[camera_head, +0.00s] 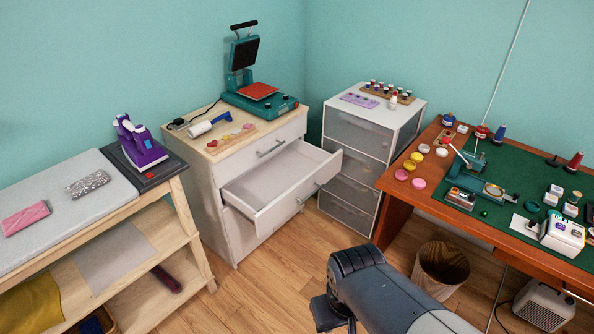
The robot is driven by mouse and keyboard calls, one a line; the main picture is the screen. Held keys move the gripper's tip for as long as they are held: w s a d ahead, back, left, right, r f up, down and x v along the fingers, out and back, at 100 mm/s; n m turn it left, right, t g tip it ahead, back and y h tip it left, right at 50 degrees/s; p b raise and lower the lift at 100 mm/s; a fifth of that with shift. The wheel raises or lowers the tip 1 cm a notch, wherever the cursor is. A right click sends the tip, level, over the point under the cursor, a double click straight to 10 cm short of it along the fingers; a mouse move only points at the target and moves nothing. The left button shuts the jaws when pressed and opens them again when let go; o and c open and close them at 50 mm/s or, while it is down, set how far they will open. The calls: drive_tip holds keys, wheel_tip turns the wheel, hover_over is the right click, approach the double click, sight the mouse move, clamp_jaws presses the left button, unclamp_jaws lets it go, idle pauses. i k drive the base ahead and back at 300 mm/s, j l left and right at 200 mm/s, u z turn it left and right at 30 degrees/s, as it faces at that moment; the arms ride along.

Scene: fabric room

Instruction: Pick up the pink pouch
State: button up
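The pink pouch (25,218) lies flat near the left edge of the picture, on the grey padded top (62,222) of the wooden ironing table. Nothing covers it. My arm reaches in from the bottom right, well to the right of the pouch and apart from it. My gripper's fingers do not show; only arm links and a dark part below the bend are in view.
A silver patterned pouch (88,183) lies right of the pink one, and a purple iron (138,142) stands at the table's right end. An open drawer (283,187) juts from the white cabinet. Wooden floor (262,292) is clear between the ironing table and my arm.

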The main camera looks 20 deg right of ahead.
sight(10, 225)
drive_tip(key=u, duration=1.6)
